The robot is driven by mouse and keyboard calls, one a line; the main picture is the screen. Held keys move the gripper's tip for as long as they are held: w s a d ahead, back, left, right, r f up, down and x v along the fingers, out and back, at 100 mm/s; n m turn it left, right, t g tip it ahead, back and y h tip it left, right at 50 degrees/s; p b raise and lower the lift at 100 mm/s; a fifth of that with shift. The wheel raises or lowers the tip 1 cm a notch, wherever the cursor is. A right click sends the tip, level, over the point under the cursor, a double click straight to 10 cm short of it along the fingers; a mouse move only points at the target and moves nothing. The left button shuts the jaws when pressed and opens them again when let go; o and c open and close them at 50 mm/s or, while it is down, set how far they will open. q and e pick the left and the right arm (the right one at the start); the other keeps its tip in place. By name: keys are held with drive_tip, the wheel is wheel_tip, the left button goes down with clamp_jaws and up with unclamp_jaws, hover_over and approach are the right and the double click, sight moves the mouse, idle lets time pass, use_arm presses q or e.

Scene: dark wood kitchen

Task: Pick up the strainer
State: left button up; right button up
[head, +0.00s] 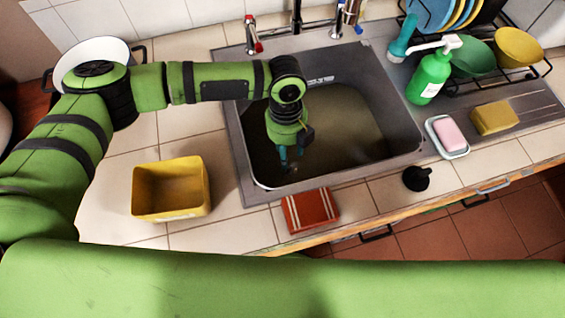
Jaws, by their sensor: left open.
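My left gripper (290,157) points down into the sink (233,150), over its front left part. Its fingers are apart, and I see nothing held between them. The sink holds murky brownish water. A small dark shape shows just below the fingertips, too small to tell what it is. I cannot clearly make out a strainer; it may be hidden by the gripper or the water. My right gripper is not in view.
A yellow bin (171,189) and a red striped cloth (310,210) are on the front counter. Right of the sink are a green soap bottle (430,77), pink soap (449,134), a yellow sponge (494,118) and a dish rack. The faucet stands behind the sink.

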sight(289, 167)
use_arm(q)
drive_tip(key=f, duration=0.2)
drive_tip(key=s+f+p, duration=0.1)
drive_tip(key=f, duration=0.1)
drive_tip(key=f+p, duration=0.1)
drive_tip(key=f, duration=0.1)
drive_tip(key=shift+s+d, duration=0.2)
drive_tip(key=shift+d, duration=0.05)
drive_tip(key=shift+f, duration=0.3)
clamp_jaws()
